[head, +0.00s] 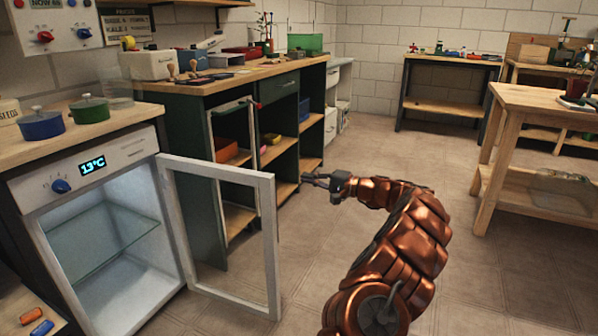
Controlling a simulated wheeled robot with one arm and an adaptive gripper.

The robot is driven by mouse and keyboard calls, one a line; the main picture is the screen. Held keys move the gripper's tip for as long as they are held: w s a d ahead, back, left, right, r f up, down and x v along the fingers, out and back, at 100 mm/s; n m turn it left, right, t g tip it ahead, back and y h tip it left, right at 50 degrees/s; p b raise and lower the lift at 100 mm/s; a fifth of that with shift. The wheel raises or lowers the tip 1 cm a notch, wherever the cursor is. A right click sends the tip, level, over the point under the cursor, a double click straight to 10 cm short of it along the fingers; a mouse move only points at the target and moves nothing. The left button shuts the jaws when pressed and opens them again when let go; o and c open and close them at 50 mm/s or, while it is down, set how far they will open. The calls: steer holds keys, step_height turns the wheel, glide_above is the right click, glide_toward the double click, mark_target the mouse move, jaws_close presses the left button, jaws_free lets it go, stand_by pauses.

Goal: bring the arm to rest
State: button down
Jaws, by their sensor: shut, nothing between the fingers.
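My gripper (316,180) is at the end of my copper-coloured arm (400,235), near the middle of the head view. It is shut and empty. It points left, in open air, to the right of the open glass door's top corner. The arm curves up from the bottom of the picture and bends left towards the gripper. The gripper appears apart from the door and the shelves behind it.
A lit cabinet (150,275) reading 13°C stands at left, its white-framed door (268,240) swung open. Blue (40,124) and green (90,109) pots stand above it. A dark shelf bench (180,112) is behind. A wooden table (545,101) stands right. Floor between is clear.

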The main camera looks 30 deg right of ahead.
steer(key=shift+s+d, duration=0.2)
steer(key=shift+s, duration=0.35)
steer(key=shift+s+d, duration=0.2)
steer(key=shift+s, duration=0.3)
